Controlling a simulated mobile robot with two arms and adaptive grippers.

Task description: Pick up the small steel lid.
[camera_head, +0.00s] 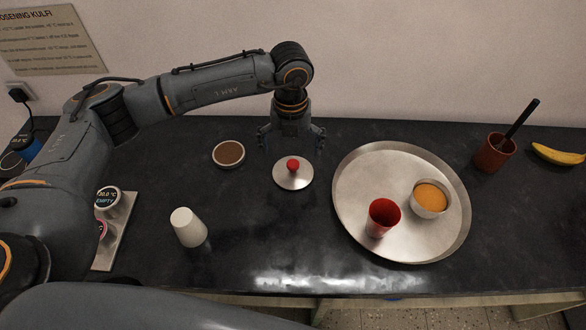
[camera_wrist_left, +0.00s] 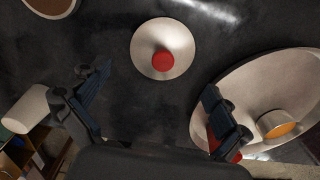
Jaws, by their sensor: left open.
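The small steel lid (camera_head: 293,178) lies flat on the dark counter, a round disc with a red knob on top. It also shows in the left wrist view (camera_wrist_left: 147,62), upper middle, beyond the fingertips. My left gripper (camera_head: 291,146) points down above and slightly behind the lid in the head view. Its two fingers are spread wide and nothing is between them. In the left wrist view the open fingers (camera_wrist_left: 155,95) stand to the left and right, apart from the lid. My right gripper is not in view.
Right of the lid is a round steel tray (camera_head: 345,215) with a red tumbler (camera_head: 383,217) and a bowl of orange contents (camera_head: 430,199). A white cup (camera_head: 188,228) stands front left. A brown-topped round dish (camera_head: 228,154) sits left of the lid. The counter around the lid is clear.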

